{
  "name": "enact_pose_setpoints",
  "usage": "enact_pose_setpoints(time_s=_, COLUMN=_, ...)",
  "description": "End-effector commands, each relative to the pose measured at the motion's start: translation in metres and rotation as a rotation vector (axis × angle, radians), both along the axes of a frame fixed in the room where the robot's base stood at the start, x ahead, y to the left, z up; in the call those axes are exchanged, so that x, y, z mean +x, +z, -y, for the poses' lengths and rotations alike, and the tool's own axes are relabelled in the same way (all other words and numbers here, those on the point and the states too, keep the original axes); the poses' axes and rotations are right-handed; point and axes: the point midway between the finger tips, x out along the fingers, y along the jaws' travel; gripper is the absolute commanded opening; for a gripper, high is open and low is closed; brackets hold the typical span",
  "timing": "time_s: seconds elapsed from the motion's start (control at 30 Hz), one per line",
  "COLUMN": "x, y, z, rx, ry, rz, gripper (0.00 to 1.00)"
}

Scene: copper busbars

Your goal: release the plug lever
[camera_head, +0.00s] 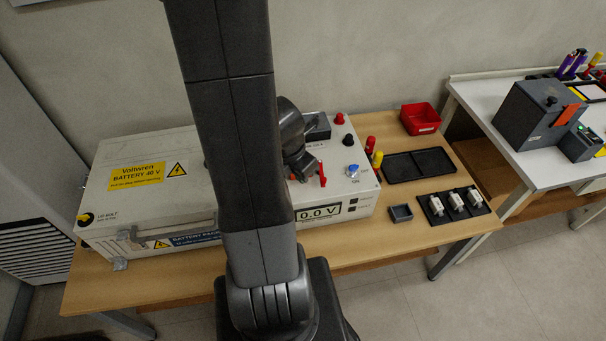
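A white battery box (135,205) with yellow labels stands on the wooden table. On its right part, a slim red upright piece (322,176) stands just right of my gripper; it looks like the plug lever. My gripper (306,168) is low over the box top, close to the red piece. I cannot tell whether they touch. The plug itself and much of my gripper are hidden behind my arm and wrist, so the finger opening does not show. A display (319,213) on the box front reads 0.0 V.
On the box are a red knob (339,119), a black knob (348,140) and a blue-topped switch (352,170). To the right lie a red bin (420,118), a black tray (418,166), a small grey box (400,213) and a mat with fuse-like parts (457,203).

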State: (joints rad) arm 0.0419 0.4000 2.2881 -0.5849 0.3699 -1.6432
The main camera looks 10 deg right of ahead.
Motion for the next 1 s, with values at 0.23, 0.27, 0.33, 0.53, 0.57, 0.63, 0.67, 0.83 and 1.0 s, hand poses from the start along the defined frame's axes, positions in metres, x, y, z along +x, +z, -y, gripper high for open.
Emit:
enact_pose_setpoints(time_s=0.23, x=-0.004, y=0.03, z=-0.006, rx=0.001, ry=-0.001, rz=0.001, gripper=0.0)
enact_pose_setpoints(time_s=0.27, x=-0.004, y=0.031, z=-0.006, rx=0.001, ry=-0.001, rz=0.001, gripper=0.0)
enact_pose_setpoints(time_s=0.33, x=-0.005, y=0.032, z=-0.006, rx=0.0, ry=0.0, rz=0.0, gripper=0.0)
enact_pose_setpoints(time_s=0.53, x=-0.005, y=0.032, z=-0.007, rx=0.0, ry=0.0, rz=-0.001, gripper=0.0)
enact_pose_setpoints(time_s=0.57, x=-0.005, y=0.032, z=-0.007, rx=0.0, ry=0.0, rz=-0.001, gripper=0.0)
enact_pose_setpoints(time_s=0.63, x=-0.005, y=0.032, z=-0.006, rx=0.0, ry=0.0, rz=-0.001, gripper=0.0)
enact_pose_setpoints(time_s=0.67, x=-0.005, y=0.031, z=-0.006, rx=0.0, ry=0.0, rz=-0.001, gripper=0.0)
enact_pose_setpoints(time_s=0.83, x=-0.004, y=0.02, z=-0.004, rx=0.0, ry=-0.003, rz=-0.003, gripper=0.0)
enact_pose_setpoints(time_s=1.0, x=-0.001, y=-0.008, z=0.001, rx=0.001, ry=-0.003, rz=-0.004, gripper=0.0)
